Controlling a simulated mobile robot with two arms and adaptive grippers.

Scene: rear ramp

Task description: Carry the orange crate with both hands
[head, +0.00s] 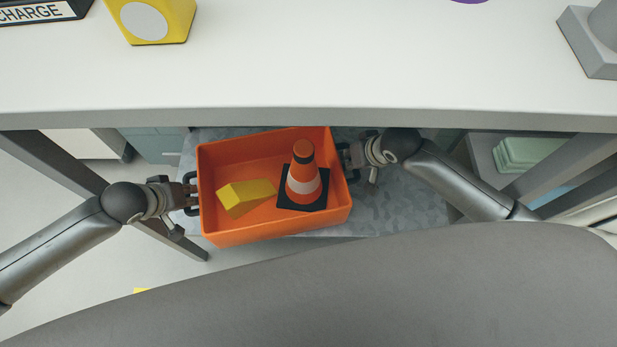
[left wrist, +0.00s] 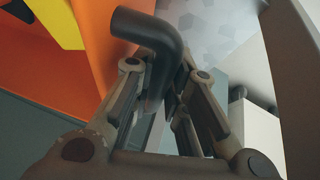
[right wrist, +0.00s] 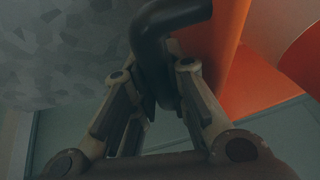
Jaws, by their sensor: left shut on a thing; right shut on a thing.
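The orange crate (head: 225,238) is below the front edge of the white table in the head view, slightly tilted in the picture. It holds a yellow block (head: 246,197) and an orange traffic cone (head: 303,180) with a white band and black base. My left gripper (head: 190,194) is shut on the crate's left dark handle, which shows between its fingers in the left wrist view (left wrist: 158,50). My right gripper (head: 345,160) is shut on the right handle, a dark bar in the right wrist view (right wrist: 165,30). Whether the crate touches the surface beneath is unclear.
The white table (head: 300,65) lies ahead, with a yellow block-shaped object (head: 150,20) and a grey object (head: 592,45) on it. A mottled grey surface (head: 405,205) is under the crate. Table legs stand at both sides. Green stacked items (head: 528,153) sit at right.

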